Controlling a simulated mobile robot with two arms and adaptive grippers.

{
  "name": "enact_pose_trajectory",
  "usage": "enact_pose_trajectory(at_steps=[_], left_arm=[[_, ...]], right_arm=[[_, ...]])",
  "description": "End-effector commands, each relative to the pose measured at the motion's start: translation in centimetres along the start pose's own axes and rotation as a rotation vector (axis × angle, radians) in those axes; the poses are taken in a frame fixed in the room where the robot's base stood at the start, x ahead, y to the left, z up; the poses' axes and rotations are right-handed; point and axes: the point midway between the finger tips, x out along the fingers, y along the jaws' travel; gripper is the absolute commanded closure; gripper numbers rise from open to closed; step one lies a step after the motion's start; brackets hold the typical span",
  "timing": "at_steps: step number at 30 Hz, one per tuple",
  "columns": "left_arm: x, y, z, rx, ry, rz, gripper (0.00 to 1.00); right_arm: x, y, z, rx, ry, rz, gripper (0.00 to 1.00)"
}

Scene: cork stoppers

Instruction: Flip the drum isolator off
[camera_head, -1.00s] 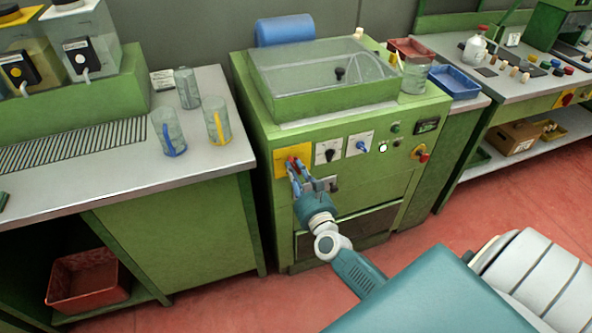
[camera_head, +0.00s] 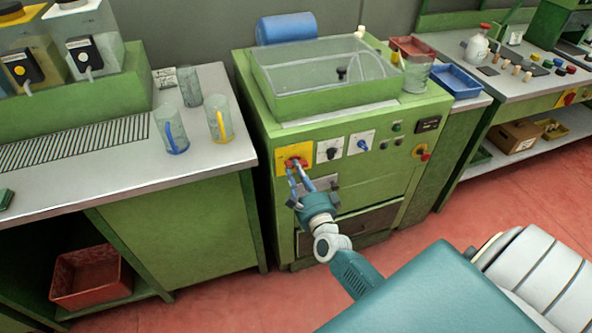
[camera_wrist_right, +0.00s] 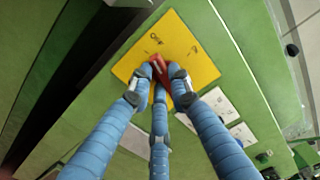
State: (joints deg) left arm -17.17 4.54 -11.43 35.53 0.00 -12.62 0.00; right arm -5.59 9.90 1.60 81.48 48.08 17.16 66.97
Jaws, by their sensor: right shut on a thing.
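The drum isolator is a red handle (camera_head: 297,162) on a yellow plate (camera_head: 282,152), at the upper left of the green machine's front. My right gripper (camera_head: 296,170) has its blue fingers shut on the handle. In the right wrist view the fingertips (camera_wrist_right: 159,84) press around the red handle (camera_wrist_right: 158,64), in front of the yellow plate (camera_wrist_right: 195,42) with small dark marks. The fingers hide part of the handle, so I cannot tell its exact setting. My left gripper is not in view.
Right of the yellow plate are a dark switch (camera_head: 330,151) and a blue switch (camera_head: 362,145) on white plates. A red-and-yellow knob (camera_head: 420,151) sits farther right. A bench with cups (camera_head: 170,130) stands left.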

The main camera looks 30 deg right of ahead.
Motion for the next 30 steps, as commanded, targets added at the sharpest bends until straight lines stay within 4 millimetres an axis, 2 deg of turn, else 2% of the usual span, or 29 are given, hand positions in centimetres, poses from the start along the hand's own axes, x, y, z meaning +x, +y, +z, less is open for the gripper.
enact_pose_trajectory(at_steps=[12,30], left_arm=[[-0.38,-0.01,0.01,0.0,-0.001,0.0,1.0],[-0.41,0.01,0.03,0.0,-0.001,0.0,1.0]], right_arm=[[-0.04,0.34,-0.08,-0.213,-0.001,0.003,1.0],[-0.07,0.45,-0.14,-0.254,-0.001,0.004,1.0]])
